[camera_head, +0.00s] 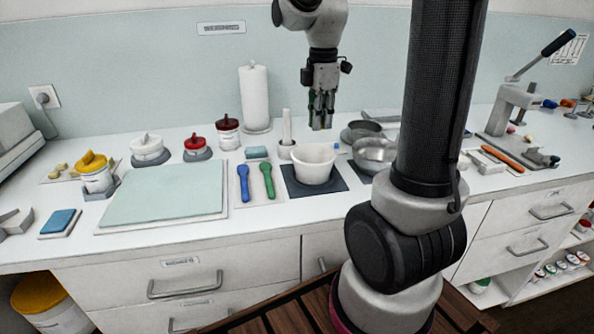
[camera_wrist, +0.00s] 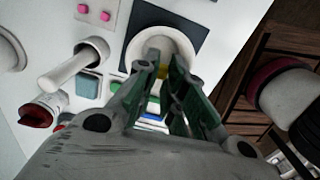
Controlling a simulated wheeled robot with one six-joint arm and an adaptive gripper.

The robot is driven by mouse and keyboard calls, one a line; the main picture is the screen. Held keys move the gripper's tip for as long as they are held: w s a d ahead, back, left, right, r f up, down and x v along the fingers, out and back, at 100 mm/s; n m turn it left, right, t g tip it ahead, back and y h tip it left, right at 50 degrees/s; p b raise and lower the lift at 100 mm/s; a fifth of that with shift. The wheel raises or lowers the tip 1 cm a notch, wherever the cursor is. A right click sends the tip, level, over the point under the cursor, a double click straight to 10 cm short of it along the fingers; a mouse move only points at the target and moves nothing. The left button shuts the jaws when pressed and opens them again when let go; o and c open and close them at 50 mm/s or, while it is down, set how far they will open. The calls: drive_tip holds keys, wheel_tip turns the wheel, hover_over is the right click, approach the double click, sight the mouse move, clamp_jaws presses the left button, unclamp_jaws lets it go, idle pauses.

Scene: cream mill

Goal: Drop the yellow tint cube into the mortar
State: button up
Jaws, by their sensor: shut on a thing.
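The mortar (camera_head: 313,168) is a white bowl on a dark square mat (camera_head: 341,183) near the middle of the counter. My gripper (camera_head: 321,122) is above the mortar, with its fingers pointing down, clear of the rim. In the wrist view the mortar (camera_wrist: 183,41) lies beyond the fingertips. My gripper (camera_wrist: 161,74) is shut there on the yellow tint cube (camera_wrist: 162,73), of which only a small yellow part shows between the fingers. The cube cannot be made out in the head view.
A white pestle (camera_head: 287,127) stands upright in a holder just behind the mortar's left. Metal bowls (camera_head: 376,153) stand close on its right. Blue (camera_head: 244,183) and green (camera_head: 267,180) spoons lie to its left. A paper roll (camera_head: 254,98) stands behind.

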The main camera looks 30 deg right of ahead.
drive_tip(key=shift+s+a+f, duration=0.1)
drive_tip(key=shift+f, duration=1.5)
drive_tip(key=shift+s+a+f, duration=0.1)
drive_tip(key=shift+f, duration=1.5)
drive_tip(key=o, duration=0.7)
drive_tip(key=shift+w, duration=0.1)
drive_tip(key=shift+r, duration=0.1)
wheel_tip(320, 180, up, 12)
drive_tip(key=shift+f, duration=0.1)
